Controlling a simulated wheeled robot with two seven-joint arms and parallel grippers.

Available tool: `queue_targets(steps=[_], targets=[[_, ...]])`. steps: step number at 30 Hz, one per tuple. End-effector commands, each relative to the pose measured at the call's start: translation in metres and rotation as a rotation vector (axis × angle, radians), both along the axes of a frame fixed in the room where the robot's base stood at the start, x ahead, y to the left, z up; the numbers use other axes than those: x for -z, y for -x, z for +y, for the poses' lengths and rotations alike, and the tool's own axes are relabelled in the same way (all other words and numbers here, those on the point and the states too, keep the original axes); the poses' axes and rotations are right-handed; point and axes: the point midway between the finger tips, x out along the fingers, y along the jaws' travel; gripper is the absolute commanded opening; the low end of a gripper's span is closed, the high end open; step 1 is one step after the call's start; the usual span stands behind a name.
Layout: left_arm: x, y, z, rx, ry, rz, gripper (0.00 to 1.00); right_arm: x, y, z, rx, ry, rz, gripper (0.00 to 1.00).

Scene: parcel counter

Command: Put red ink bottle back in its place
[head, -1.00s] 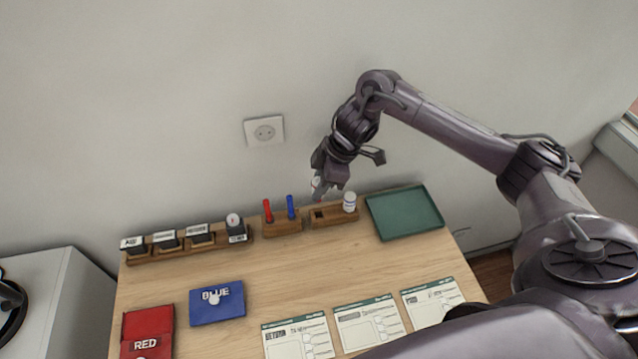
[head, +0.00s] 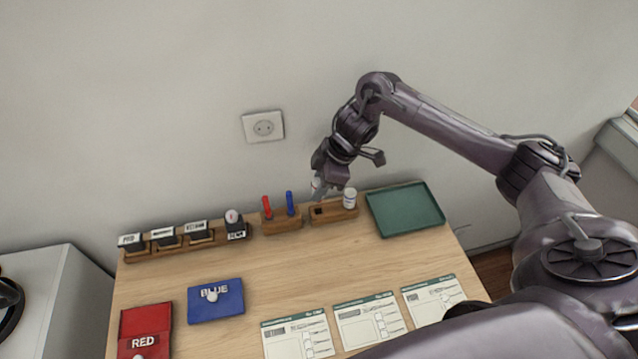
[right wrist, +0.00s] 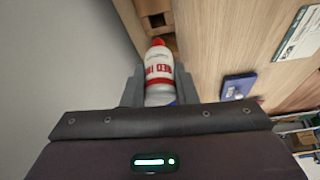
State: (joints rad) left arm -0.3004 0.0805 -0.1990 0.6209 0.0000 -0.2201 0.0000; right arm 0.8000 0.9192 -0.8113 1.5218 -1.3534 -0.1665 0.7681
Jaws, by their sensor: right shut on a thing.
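The red ink bottle (right wrist: 159,76) is white with a red cap and red lettering. It sits between the fingers of my right gripper (right wrist: 158,92), which is shut on it. In the head view my right gripper (head: 322,188) is at the back of the counter, by the left end of a wooden ink holder (head: 334,214). The holder's left square slot (head: 318,211) looks empty. A white bottle (head: 349,198) stands at its right end. The held bottle is mostly hidden by the fingers in the head view, so its exact height over the holder cannot be told. My left gripper is not in view.
A pen holder (head: 282,225) with a red and a blue pen stands left of the ink holder. A stamp rack (head: 185,246) is farther left. A green tray (head: 405,209) lies right. Red (head: 146,333) and blue (head: 216,300) pads and several forms (head: 370,322) lie in front.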

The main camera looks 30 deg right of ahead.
Motion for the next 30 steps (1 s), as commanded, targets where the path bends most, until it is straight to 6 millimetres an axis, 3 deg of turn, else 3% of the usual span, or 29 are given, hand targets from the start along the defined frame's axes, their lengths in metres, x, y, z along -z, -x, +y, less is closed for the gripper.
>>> queue_targets(steps=[14,30], targets=[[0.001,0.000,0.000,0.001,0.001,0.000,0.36,0.001,0.000,0.000,0.000,0.000,0.000,0.00],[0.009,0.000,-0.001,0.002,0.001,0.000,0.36,0.016,0.000,0.000,0.000,-0.001,0.000,0.00]])
